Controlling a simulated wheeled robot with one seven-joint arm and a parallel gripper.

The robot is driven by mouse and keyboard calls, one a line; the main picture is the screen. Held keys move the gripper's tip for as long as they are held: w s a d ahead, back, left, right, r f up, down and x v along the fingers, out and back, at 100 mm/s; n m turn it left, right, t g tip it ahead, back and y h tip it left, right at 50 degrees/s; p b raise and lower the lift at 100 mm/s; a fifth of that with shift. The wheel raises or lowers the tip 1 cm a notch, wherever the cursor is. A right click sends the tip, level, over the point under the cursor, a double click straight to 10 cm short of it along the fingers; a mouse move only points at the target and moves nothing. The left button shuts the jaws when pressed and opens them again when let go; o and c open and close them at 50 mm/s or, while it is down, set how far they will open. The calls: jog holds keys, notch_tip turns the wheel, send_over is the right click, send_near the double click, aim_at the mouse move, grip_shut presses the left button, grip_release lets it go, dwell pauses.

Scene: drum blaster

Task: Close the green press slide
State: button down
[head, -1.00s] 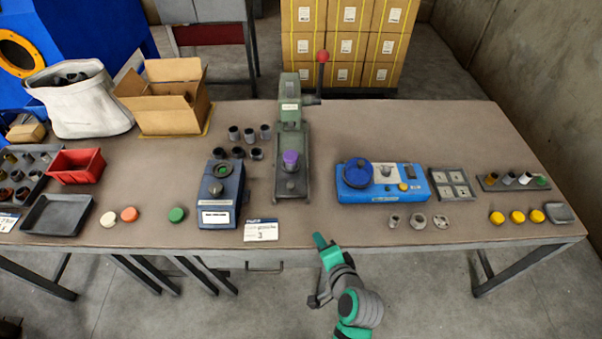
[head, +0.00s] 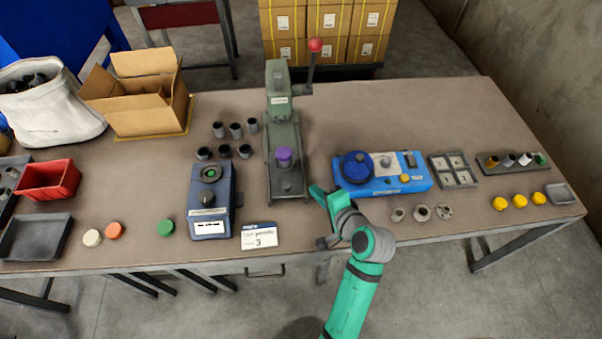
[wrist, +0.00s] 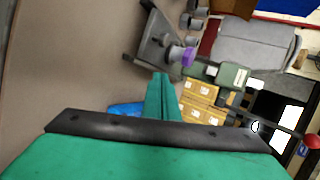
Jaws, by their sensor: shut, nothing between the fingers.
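The green press (head: 280,110) stands upright on the table, with a red-knobbed lever (head: 314,46) at its upper right. Its slide (head: 287,183) lies at the near end of the press base, with a purple piece (head: 283,157) standing on it. My gripper (head: 316,190) is shut and empty, just right of the near end of the slide. I cannot tell whether it touches it. In the wrist view, the green fingers (wrist: 163,85) are together, with the purple piece (wrist: 182,55) and the slide (wrist: 157,42) beyond them.
A blue device (head: 382,175) stands close to the right of my gripper. A dark blue box (head: 211,200) is left of the press, with a white card (head: 259,236) in front. Several grey cups (head: 236,130) stand behind the box. Bare table lies right of the press column.

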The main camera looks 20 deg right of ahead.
send_near(291, 168)
notch_tip(291, 168, down, 3)
jog(key=shift+w+a+r, duration=0.15)
jog(key=shift+r, duration=0.05)
jog(key=w, duration=0.3)
jog(key=shift+w+f, duration=0.2)
jog(key=shift+w+a, duration=0.1)
jog(key=shift+w, duration=0.55)
jog(key=shift+w, duration=0.1)
